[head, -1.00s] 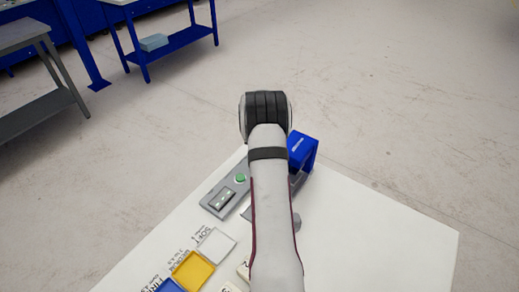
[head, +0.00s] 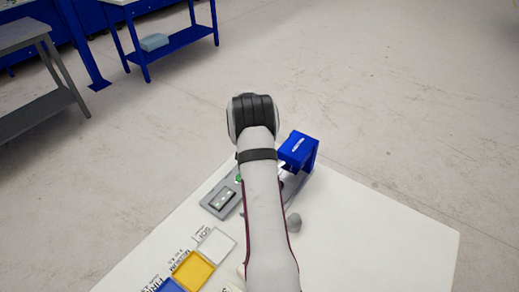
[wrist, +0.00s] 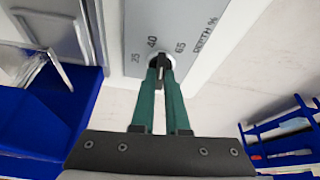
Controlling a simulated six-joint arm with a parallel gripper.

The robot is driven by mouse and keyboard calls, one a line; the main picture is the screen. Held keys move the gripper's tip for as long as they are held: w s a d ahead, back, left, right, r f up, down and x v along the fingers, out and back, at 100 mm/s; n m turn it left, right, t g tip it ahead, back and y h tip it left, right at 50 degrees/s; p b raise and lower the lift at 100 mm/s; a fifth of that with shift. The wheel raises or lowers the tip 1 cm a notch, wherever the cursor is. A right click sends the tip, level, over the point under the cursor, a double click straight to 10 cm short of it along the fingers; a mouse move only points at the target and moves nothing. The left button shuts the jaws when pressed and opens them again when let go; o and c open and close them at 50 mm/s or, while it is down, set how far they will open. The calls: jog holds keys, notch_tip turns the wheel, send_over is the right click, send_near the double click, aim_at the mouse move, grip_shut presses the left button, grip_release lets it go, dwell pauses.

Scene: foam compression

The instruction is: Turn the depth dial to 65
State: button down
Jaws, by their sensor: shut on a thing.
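The dark part of the knob points up, roughly between 40 and 65; the exact setting is hard to tell. In the head view my arm hides the dial and the fingers.
A blue machine (head: 298,147) stands at the table's far corner, right of my arm. White (head: 215,244), yellow (head: 192,270) and blue trays are nearer. The table's right side (head: 390,245) is clear.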

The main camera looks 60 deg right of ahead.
jog(key=m, duration=0.2)
jog(key=m+g, duration=0.1)
jog(key=m, duration=0.1)
jog(key=shift+w+g, duration=0.15)
jog(key=shift+g, duration=0.15)
jog(key=shift+m+g+y, duration=0.4)
jog(key=shift+m+g, duration=0.2)
jog(key=shift+m, duration=1.1)
jog(key=c, duration=0.9)
grip_release()
jog(key=v, duration=1.5)
jog(key=shift+w+a+r, duration=0.15)
jog(key=shift+w+r, duration=0.05)
jog(key=shift+r, duration=0.15)
